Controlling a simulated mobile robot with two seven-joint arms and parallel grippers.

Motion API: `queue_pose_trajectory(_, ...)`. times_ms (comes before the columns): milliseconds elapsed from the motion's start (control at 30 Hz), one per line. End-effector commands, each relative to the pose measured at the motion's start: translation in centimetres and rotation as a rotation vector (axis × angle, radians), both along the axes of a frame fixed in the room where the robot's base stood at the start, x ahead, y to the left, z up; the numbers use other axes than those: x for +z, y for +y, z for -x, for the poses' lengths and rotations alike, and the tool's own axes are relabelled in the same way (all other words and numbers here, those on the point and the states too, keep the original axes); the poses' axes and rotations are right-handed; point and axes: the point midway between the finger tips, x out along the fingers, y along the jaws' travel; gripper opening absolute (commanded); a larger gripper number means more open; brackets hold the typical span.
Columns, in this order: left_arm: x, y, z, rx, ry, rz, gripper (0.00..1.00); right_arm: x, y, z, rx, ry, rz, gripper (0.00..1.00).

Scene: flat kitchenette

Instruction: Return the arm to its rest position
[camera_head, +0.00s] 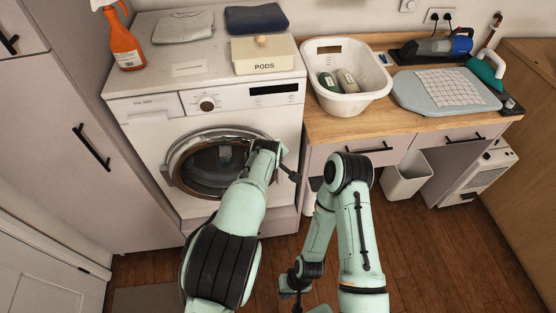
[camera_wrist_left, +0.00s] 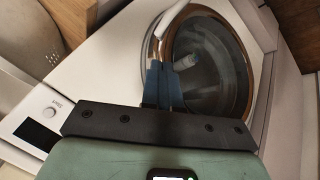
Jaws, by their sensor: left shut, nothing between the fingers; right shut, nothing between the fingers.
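My left arm reaches up to the front of the white washing machine (camera_head: 150,130). Its wrist is just in front of the right side of the round door (camera_head: 208,165). In the left wrist view, my left gripper (camera_wrist_left: 165,68) has its two blue-grey fingers together and empty, over the rim of the door's dark glass (camera_wrist_left: 205,60). Its fingertips are hard to make out in the head view. My right arm is folded, with the elbow up and the forearm hanging down. My right gripper (camera_head: 290,290) is low over the floor, shut and empty.
A wooden counter (camera_head: 325,127) holds a white laundry basket (camera_head: 352,104) and a small ironing board (camera_head: 420,100). A pods box (camera_head: 265,57) and an orange spray bottle (camera_head: 124,48) stand on the washer. A white bin (camera_head: 405,178) is under the counter. Wooden floor (camera_head: 440,250) is clear at right.

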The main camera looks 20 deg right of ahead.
Motion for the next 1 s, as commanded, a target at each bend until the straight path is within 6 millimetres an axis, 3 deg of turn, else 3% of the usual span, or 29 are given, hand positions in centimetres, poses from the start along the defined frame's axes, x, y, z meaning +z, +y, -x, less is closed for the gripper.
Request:
queue_pose_trajectory(367,0.8,0.5,-0.5,0.000,0.000,0.000,0.00,0.4,0.0,-0.5,0.000,-0.006,0.000,0.00)
queue_pose_trajectory(467,0.2,1.0,-0.6,0.004,0.006,-0.006,0.00,0.4,0.0,-0.4,0.000,-0.005,-0.001,0.00)
queue_pose_trajectory(533,-1.2,2.3,-0.9,0.012,0.022,-0.018,0.00,0.4,0.0,-0.4,0.000,-0.005,-0.001,0.00)
queue_pose_trajectory(667,-6.3,7.3,-1.6,0.036,0.080,-0.059,0.00,0.4,0.0,-0.4,0.000,-0.005,-0.001,0.00)
queue_pose_trajectory(767,-11.7,12.8,-1.1,0.055,0.146,-0.098,0.00,0.4,0.0,-0.4,0.000,-0.005,-0.001,0.00)
queue_pose_trajectory(867,-16.9,18.2,0.7,0.065,0.218,-0.126,0.00,0.4,0.0,-0.4,0.000,-0.005,-0.001,0.00)
queue_pose_trajectory(1000,-23.4,25.3,5.5,0.068,0.326,-0.149,0.00,0.4,0.0,-0.4,0.000,-0.005,-0.001,0.00)
